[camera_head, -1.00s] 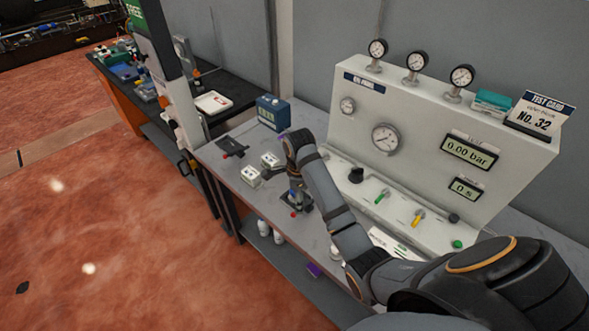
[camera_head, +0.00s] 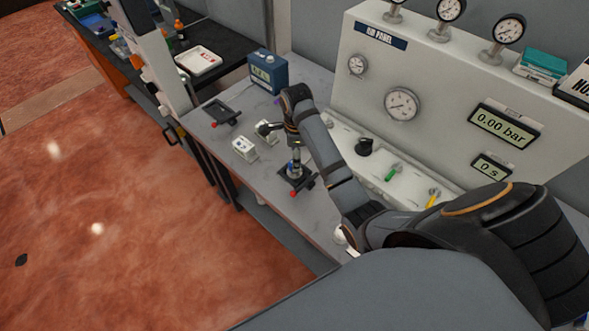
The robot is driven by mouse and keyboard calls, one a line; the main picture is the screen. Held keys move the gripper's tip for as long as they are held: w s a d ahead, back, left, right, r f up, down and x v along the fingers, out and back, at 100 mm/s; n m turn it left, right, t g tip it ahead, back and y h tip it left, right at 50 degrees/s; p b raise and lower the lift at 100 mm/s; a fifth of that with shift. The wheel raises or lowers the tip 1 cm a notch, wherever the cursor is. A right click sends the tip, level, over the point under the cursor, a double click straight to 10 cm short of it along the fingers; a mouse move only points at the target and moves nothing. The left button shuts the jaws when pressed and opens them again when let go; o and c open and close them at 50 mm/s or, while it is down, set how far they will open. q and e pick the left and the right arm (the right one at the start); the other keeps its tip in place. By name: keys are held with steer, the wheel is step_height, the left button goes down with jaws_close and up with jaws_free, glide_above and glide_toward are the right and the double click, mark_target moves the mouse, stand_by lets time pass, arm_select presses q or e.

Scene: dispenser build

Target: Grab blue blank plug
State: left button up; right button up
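I cannot make out a blue blank plug; anything that small is too small to tell here. My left gripper is not in view.
A metal fitting on a black clamp (camera_head: 296,172) stands just right of the blocks. A black fixture with a red knob (camera_head: 221,112) is behind them. A blue box with a display (camera_head: 267,72) is at the back. The air panel (camera_head: 440,95) with gauges walls off the right side.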

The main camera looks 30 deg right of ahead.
mark_target(290, 174)
steer(key=shift+s+a+f+p, duration=0.2)
steer(key=shift+a+f+p, duration=0.1)
steer(key=shift+f, duration=0.3)
steer(key=shift+s+a+f+p, duration=0.15)
steer(key=shift+f+p, duration=0.15)
steer(key=shift+f, duration=1.1)
steer(key=shift+w+d+f, duration=0.1)
steer(key=c, duration=1.3)
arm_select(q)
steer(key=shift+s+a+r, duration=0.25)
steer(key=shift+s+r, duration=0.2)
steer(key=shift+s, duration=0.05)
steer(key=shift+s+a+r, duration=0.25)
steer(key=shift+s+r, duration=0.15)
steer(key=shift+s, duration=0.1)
